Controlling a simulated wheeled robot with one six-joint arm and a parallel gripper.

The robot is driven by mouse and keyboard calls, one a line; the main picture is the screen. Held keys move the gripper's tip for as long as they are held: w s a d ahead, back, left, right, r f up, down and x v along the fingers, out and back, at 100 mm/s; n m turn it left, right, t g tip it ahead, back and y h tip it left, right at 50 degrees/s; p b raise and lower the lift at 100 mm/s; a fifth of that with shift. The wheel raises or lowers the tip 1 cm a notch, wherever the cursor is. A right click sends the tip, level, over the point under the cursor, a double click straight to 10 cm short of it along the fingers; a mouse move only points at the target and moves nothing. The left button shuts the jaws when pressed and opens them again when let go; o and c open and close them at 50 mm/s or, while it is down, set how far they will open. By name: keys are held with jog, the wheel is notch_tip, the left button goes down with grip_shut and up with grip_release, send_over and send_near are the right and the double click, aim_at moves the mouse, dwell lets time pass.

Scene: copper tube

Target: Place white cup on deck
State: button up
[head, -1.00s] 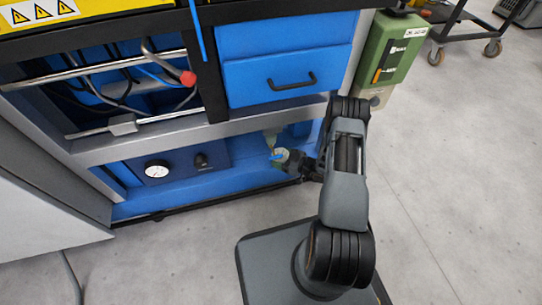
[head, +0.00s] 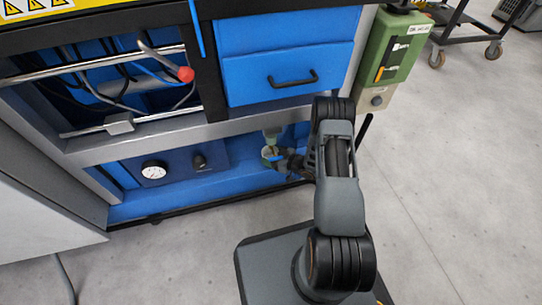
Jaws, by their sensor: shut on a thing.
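My gripper (head: 279,160) is at the lower bay of the blue machine, reaching in from the right. It is shut on a small pale, greenish-looking cup (head: 268,153), which I take to be the white cup. The cup is very small in the head view and partly covered by the fingers, so its tilt is unclear. A pale greenish upright piece (head: 271,138) shows just above it; I cannot tell whether they touch. The blue lower deck (head: 160,204) runs along the bottom of the bay.
A gauge (head: 154,170) and a black knob (head: 199,161) sit on the bay's back panel, left of my gripper. A grey beam (head: 165,140) crosses above. A blue drawer (head: 290,80) and a green box (head: 400,45) are higher up.

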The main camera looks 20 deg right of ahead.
jog(key=o, duration=0.9)
jog(key=shift+f, duration=0.15)
jog(key=shift+r, duration=0.3)
jog(key=p+v, duration=0.4)
jog(key=v, duration=0.8)
